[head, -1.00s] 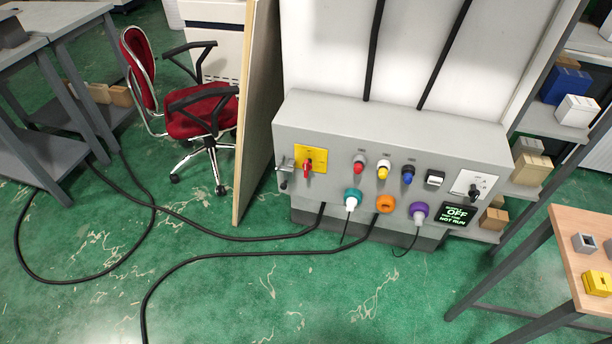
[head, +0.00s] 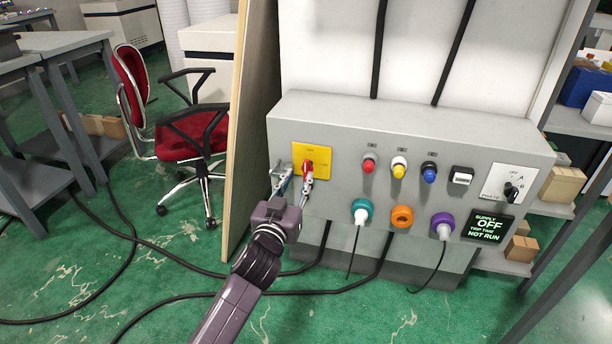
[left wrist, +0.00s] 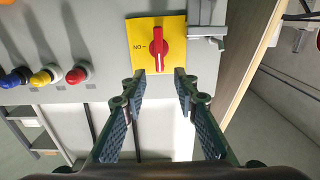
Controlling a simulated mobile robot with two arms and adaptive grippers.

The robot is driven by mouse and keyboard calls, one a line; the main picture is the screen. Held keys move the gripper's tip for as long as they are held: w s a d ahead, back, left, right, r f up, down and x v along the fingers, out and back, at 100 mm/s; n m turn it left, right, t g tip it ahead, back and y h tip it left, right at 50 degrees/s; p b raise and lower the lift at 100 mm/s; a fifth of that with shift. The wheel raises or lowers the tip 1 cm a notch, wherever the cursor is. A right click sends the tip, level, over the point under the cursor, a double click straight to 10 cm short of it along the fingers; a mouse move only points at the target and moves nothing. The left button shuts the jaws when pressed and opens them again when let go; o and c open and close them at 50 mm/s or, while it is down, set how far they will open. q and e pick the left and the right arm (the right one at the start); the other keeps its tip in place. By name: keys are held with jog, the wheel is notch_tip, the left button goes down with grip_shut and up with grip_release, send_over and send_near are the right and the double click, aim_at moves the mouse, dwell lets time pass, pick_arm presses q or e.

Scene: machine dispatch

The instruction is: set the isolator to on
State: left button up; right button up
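The isolator is a red rotary handle (head: 308,167) on a yellow plate (head: 325,153) at the left end of the grey panel. In the left wrist view, which is upside down to the head view, the red handle (left wrist: 159,48) has its white mark pointing down, and ON is printed on the plate's left side (left wrist: 141,47). My left gripper (head: 296,178) is open in front of the isolator. Its fingers stand apart on either side of the handle's line; contact is not evident. My right gripper is not in view.
The panel (head: 335,195) also has red, yellow and blue buttons, a rocker switch (head: 461,176), a phase knob (head: 511,190) and several plugs. A display (head: 487,226) reads supply OFF, NOT RUN. A metal latch piece (left wrist: 205,32) sits beside the plate. A board (head: 250,120) stands left; cables lie on the floor.

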aim_at(305, 165)
pick_arm(q)
jog(key=b+x, duration=0.1)
jog(key=x, duration=0.5)
jog(key=shift+w+d, duration=0.3)
jog(key=shift+w, duration=0.5)
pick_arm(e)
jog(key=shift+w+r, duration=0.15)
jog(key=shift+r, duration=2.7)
pick_arm(q)
jog(key=shift+c, duration=0.5)
grip_shut()
